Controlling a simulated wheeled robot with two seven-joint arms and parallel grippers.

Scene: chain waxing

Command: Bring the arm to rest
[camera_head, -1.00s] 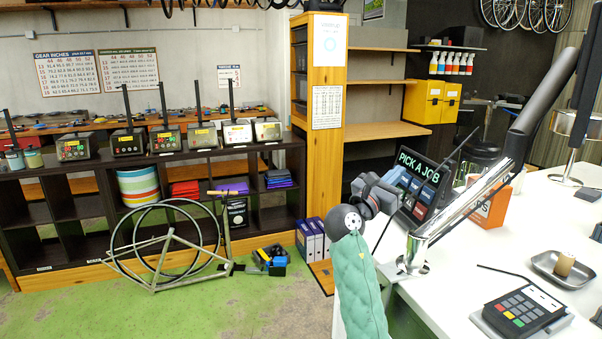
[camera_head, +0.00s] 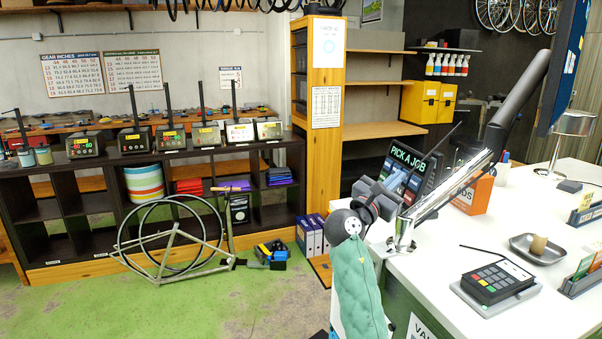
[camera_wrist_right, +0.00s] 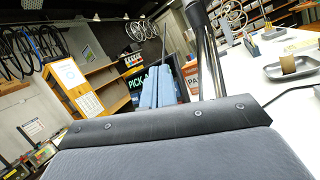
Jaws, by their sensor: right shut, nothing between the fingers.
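My right arm in its green sleeve rises from the bottom of the head view. Its dark gripper (camera_head: 384,197) is beside the counter's near left corner, just left of the chrome post (camera_head: 403,232). In the right wrist view the two blue-grey fingers (camera_wrist_right: 158,90) are together with nothing held. Whether the gripper touches the post cannot be told. My left gripper is not in view.
The white counter (camera_head: 530,235) carries a card terminal (camera_head: 493,283), a metal tray (camera_head: 527,254) and an orange box (camera_head: 474,194). A job sign (camera_head: 407,172) stands behind my gripper. A bicycle frame (camera_head: 165,262) leans by the shelves, with green floor in front.

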